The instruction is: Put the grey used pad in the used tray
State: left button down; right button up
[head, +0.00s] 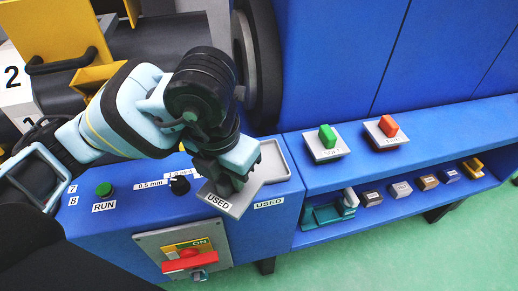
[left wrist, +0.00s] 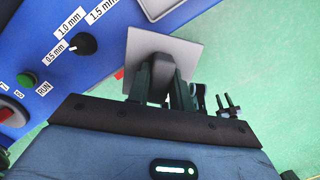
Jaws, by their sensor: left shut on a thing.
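The grey used pad (head: 235,205), a flat square plate with a "USED" label, is held in my left gripper (head: 228,178). It also shows in the left wrist view (left wrist: 185,52), where the fingers (left wrist: 160,88) are shut on the block on its back. The used tray (head: 288,160), a shallow grey tray, is on the blue ledge just behind and right of the pad. The pad and gripper hide its left and front parts. The pad appears tilted and overlaps the tray in the head view; I cannot tell whether they touch. My right gripper is not in view.
A green-handled pad (head: 327,137) and a red-handled pad (head: 387,127) sit on the blue ledge to the right. Several small blocks (head: 400,189) are on the lower shelf. A knob (head: 180,186), a RUN button (head: 104,188) and a red switch (head: 187,261) are to the left.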

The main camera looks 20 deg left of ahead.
pick_arm(q)
jog(key=shift+w+d+f, duration=0.1)
jog(key=shift+w+f, duration=0.7)
jog(key=shift+w, duration=1.5)
jog(key=shift+w+d+f, duration=0.1)
jog(key=shift+w+f, duration=0.65)
jog(key=shift+w, duration=1.6)
jog(key=shift+w+f, duration=0.8)
jog(key=shift+w, duration=1.5)
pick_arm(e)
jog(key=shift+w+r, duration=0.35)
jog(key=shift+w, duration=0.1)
pick_arm(q)
jog(key=shift+f, duration=0.1)
jog(key=c, duration=1.7)
grip_release()
jog(key=shift+f, duration=0.15)
jog(key=o, duration=0.4)
jog(key=shift+o, duration=0.2)
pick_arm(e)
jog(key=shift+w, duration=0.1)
